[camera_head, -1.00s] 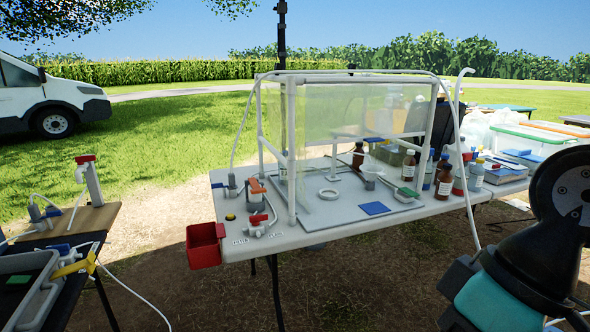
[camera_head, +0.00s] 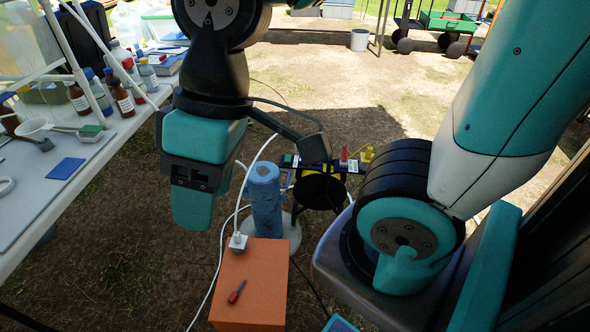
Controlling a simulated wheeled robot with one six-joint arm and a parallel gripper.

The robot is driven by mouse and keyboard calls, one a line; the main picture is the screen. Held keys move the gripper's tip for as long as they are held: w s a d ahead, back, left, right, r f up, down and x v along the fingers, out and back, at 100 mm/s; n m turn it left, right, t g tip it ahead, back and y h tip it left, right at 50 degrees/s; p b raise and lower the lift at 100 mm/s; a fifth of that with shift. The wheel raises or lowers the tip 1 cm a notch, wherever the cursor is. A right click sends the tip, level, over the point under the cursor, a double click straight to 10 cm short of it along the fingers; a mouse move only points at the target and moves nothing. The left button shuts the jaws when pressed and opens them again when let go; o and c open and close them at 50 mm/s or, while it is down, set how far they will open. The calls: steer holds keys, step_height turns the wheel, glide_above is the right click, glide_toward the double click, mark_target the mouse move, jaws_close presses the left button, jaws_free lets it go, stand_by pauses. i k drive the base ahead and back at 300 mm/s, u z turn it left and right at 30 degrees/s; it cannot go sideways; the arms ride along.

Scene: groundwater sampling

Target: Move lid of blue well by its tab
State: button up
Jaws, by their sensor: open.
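A blue upright post (camera_head: 265,200), which looks like the blue well, stands on a round pale base on the ground near the picture's middle. Its top looks closed by a blue lid (camera_head: 263,172); I cannot make out a tab. My gripper (camera_head: 193,205) hangs to the left of the post on my arm and looks apart from it. It is open, with nothing seen in it, though its fingertips are hard to make out.
An orange box (camera_head: 252,283) with a red-handled tool (camera_head: 237,291) and a white plug (camera_head: 237,242) stands in front of the post. Hoses run beside it. A black round item (camera_head: 319,191) and a yellow fitting (camera_head: 361,158) are behind right. A white table (camera_head: 50,205) stands left.

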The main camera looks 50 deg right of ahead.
mark_target(263, 183)
steer(key=z, duration=0.3)
steer(key=i, duration=0.2)
steer(key=z, duration=0.45)
